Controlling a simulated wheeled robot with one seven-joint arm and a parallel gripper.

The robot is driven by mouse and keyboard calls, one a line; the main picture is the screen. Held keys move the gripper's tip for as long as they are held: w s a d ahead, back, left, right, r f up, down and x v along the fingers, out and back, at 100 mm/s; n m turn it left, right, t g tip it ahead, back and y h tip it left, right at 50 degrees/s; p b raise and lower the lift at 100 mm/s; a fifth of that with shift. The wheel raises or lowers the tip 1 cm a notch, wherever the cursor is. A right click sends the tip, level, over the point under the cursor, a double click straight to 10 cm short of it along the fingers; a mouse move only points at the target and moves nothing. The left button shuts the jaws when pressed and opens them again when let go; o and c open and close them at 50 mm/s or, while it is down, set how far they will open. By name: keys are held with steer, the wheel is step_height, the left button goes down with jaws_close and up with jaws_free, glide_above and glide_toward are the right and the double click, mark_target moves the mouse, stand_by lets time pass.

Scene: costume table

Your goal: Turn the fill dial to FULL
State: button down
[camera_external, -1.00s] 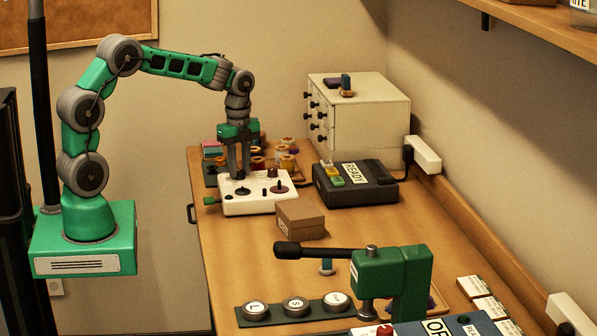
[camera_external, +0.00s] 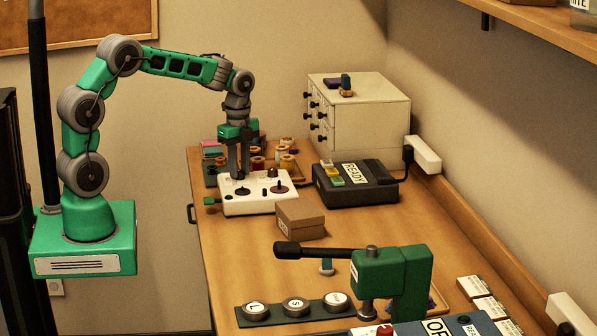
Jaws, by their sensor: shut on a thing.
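A white control box (camera_external: 258,206) with several dark knobs on top sits near the far left edge of the table. My gripper (camera_external: 239,176) points straight down over its back left part. Its fingers are shut on a small dial there, which they mostly hide. I take it to be the fill dial, but its pointer and any FULL mark are too small to read. A black knob (camera_external: 242,190) is just in front of the fingers.
Several thread spools (camera_external: 287,161) stand close behind the box. A black READY unit (camera_external: 356,190) is to its right and a cardboard box (camera_external: 300,219) in front. A green press (camera_external: 393,280) with a black lever stands nearer. The table's left middle (camera_external: 235,255) is clear.

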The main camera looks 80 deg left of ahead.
steer(key=n, duration=1)
steer(key=shift+n, duration=0.4)
steer(key=n, duration=1.1)
steer(key=c, duration=1.1)
jaws_free()
steer(key=shift+c, duration=0.2)
steer(key=shift+r, duration=0.1)
